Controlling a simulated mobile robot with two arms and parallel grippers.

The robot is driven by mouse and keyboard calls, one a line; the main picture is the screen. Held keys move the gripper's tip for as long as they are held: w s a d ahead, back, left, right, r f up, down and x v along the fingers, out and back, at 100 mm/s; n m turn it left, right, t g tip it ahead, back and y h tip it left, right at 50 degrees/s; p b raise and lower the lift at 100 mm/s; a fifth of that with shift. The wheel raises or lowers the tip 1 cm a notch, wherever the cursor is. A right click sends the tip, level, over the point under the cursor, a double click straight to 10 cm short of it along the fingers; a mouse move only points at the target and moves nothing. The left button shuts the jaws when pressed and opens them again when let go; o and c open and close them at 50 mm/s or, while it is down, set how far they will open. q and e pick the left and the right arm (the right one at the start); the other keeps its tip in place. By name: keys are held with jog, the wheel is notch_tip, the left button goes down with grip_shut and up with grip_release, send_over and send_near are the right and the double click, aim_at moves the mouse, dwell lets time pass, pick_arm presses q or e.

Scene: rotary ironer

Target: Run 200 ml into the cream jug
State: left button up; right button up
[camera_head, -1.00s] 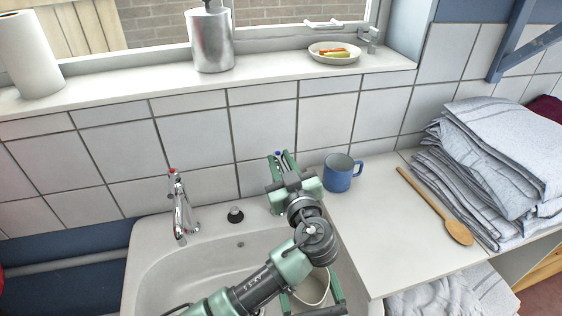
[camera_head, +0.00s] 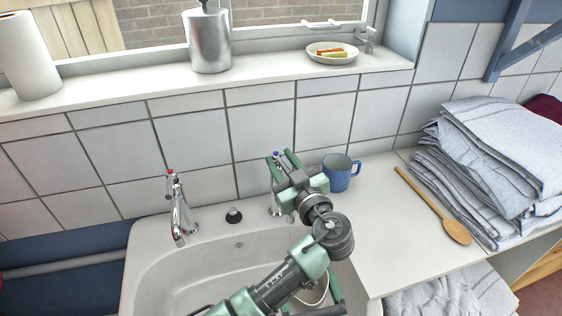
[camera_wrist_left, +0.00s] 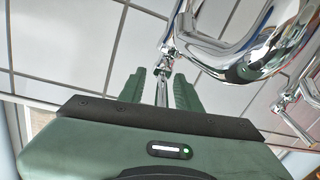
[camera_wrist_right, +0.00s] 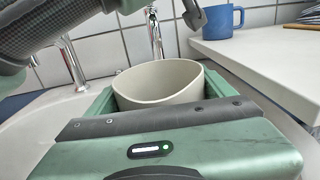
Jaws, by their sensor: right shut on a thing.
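The cream jug (camera_head: 312,292) is low over the sink, partly hidden by my left arm. In the right wrist view the pale jug (camera_wrist_right: 158,84) is upright between the fingers of my right gripper (camera_wrist_right: 160,98), which is shut on it. A chrome tap (camera_wrist_right: 155,35) shows just behind and above the jug; I see no water. My left gripper (camera_head: 282,158) is at the blue-marked tap (camera_head: 276,154), its fingers apart. In the left wrist view a thin chrome tap part (camera_wrist_left: 163,88) shows between the fingers; contact is unclear.
A red-marked tap (camera_head: 178,208) and a black plug (camera_head: 234,215) are at the sink's (camera_head: 140,270) back left. A blue mug (camera_head: 338,172) stands close right of my left gripper. A wooden spoon (camera_head: 432,205) and folded cloths (camera_head: 490,165) lie farther right; the counter between is clear.

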pick_arm(q)
jog(key=shift+a, duration=0.15)
jog(key=shift+a+m+t+h, duration=0.2)
jog(key=shift+m+t+h, duration=0.3)
jog(key=shift+h, duration=0.4)
jog(key=v, duration=1.2)
jog(key=s+a+f+m+y, duration=0.1)
jog(key=s+a+f+m, duration=0.3)
jog(key=s+a+m, duration=0.3)
jog(key=s+a+f+m+y, duration=0.1)
jog(key=s+a+f+m, duration=0.4)
jog(key=s+a+m, duration=0.3)
jog(key=shift+s+m, duration=0.8)
jog(key=shift+s, duration=0.15)
